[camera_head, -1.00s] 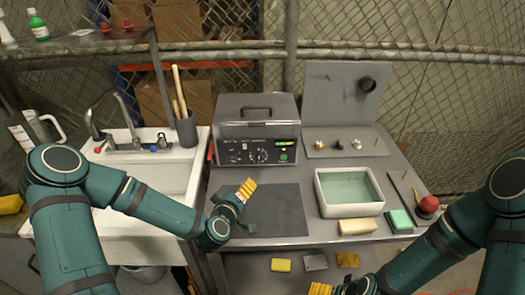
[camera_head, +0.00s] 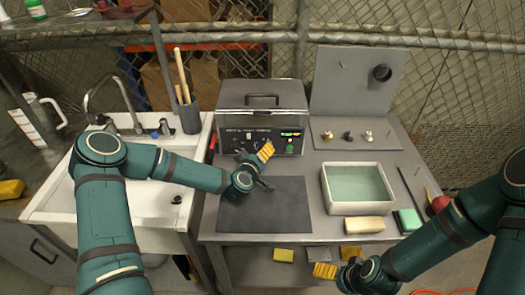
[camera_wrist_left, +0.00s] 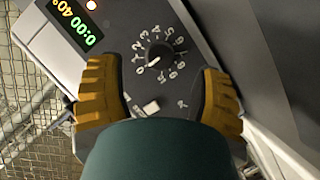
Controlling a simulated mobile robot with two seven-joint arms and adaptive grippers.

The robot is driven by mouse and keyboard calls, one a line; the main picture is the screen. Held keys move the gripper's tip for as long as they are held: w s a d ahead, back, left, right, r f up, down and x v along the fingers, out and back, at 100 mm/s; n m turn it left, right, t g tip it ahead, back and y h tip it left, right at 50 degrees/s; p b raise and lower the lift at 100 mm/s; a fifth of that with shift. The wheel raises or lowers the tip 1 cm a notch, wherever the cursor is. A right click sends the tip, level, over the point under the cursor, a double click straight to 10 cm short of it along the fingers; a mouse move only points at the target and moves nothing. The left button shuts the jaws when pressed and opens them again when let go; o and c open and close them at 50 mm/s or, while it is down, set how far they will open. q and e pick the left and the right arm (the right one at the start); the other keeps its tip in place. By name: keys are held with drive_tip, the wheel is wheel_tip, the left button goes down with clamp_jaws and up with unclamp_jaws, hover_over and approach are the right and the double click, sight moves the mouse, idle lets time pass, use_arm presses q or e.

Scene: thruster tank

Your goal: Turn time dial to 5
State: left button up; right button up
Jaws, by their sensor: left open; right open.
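The time dial (camera_wrist_left: 158,55) is a black knob on the grey panel of the ultrasonic cleaner (camera_head: 262,97), ringed by white numbers. Its white pointer mark aims at the lower left, near the 0. The display (camera_wrist_left: 78,22) reads 0:00 and 40°. My left gripper (camera_wrist_left: 160,98) is open, its yellow fingers either side of the panel just short of the dial, not touching it. In the head view the left gripper (camera_head: 266,152) is in front of the cleaner and hides part of its controls. My right gripper (camera_head: 324,270) appears low, near the table's front edge, open and empty.
A dark mat (camera_head: 262,213) lies under my left forearm. A white basin (camera_head: 328,188) of liquid, a beige block (camera_head: 364,224) and a green sponge (camera_head: 408,220) stand to the right. A sink (camera_head: 150,200) is on the left. Small metal parts lie at the back right.

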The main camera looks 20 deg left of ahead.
use_arm(q)
drive_tip(key=shift+x, duration=1.8)
clamp_jaws()
